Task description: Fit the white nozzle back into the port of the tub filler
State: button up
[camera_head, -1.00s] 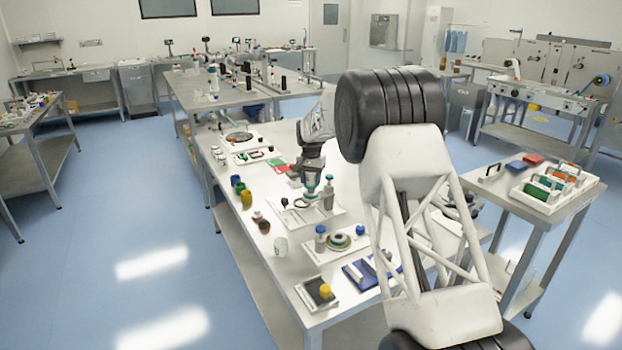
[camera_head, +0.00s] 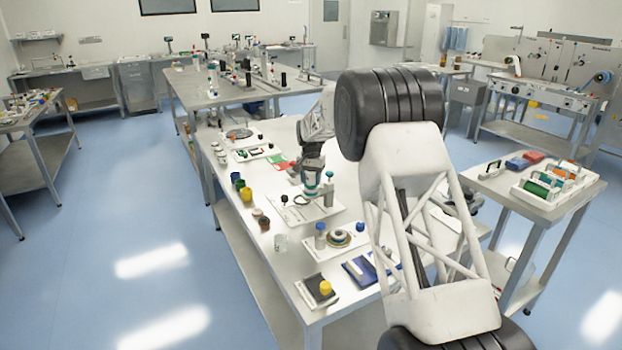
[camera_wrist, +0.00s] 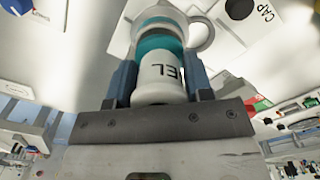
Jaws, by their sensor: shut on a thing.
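My gripper (camera_head: 312,188) is low over a white station board (camera_head: 335,212) on the long bench. In the wrist view its two blue-grey fingers (camera_wrist: 160,88) are closed on a white cylindrical part with dark letters, which I take as the white nozzle (camera_wrist: 158,75). A teal band and a white ring with a hole show beyond it; I cannot tell whether they belong to it or to the filler. A teal-topped upright (camera_head: 328,190), apparently the tub filler, stands right beside the gripper in the head view. The port is hidden.
A dark knob (camera_head: 284,199) stands at the board's left. A blue-capped bottle (camera_head: 320,236) and a round dish (camera_head: 340,238) are nearer. Yellow and green pots (camera_head: 246,195) line the left bench edge. My arm covers the bench's right side.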

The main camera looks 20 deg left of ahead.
jog(key=shift+f, duration=0.6)
dwell(0.4)
jog(key=o, duration=1.3)
jog(key=shift+r, duration=0.1)
jog(key=shift+r, duration=3.8)
jog(key=shift+r, duration=0.1)
